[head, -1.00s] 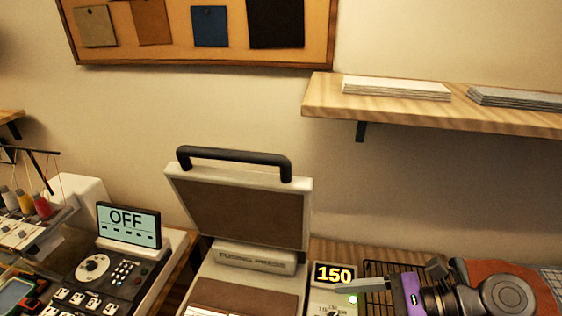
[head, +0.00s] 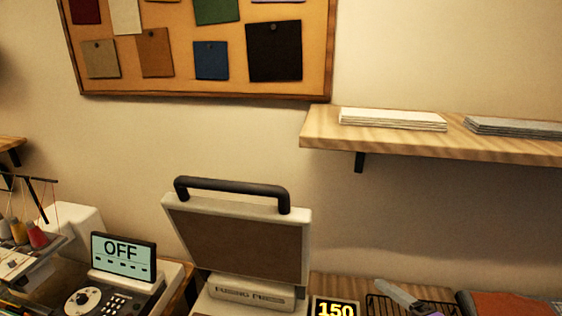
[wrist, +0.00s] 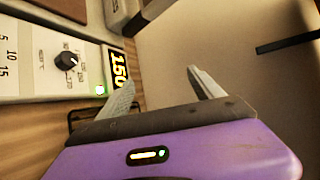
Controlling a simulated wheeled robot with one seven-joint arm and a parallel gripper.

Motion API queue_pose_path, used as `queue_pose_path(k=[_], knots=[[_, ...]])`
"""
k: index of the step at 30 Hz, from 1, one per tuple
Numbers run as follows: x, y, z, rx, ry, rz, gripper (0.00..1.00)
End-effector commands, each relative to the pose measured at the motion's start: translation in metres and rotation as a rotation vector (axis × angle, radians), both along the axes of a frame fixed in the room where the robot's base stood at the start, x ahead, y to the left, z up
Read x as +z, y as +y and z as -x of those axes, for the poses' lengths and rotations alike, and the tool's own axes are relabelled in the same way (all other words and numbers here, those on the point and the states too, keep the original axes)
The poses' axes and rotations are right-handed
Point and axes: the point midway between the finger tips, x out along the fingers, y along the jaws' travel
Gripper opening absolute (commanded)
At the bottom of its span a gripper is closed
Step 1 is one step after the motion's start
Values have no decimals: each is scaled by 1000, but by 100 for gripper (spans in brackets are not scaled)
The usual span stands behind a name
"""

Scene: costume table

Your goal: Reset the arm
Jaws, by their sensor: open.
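My gripper (wrist: 160,88) shows in the wrist view with its purple body at the bottom and two grey fingers spread apart. It is open and nothing is between the fingers. In the head view, part of my gripper (head: 398,297) shows at the bottom right, in front of the wire rack; most of my arm is below the frame. The fusing press (head: 240,240) stands with its lid raised, left of my gripper. Its control box with the dial (wrist: 66,61) and the lit 150 display (wrist: 118,70) is close to the fingers in the wrist view.
A machine with an OFF screen (head: 123,257) and thread spools stands at left. A wooden shelf (head: 430,138) with stacked sheets juts from the wall at right. A black wire rack (head: 440,307) lies right of the press. The wall below the shelf is clear.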

Motion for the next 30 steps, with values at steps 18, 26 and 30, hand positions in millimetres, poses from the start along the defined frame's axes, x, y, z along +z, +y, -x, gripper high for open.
queue_pose_path(k=[18, 26, 30], knots=[[-52, -37, 196, -172, -388, 1313, 76], [-48, -13, 282, -60, -462, 1628, 76], [-56, 1, 323, 35, -457, 1673, 76]])
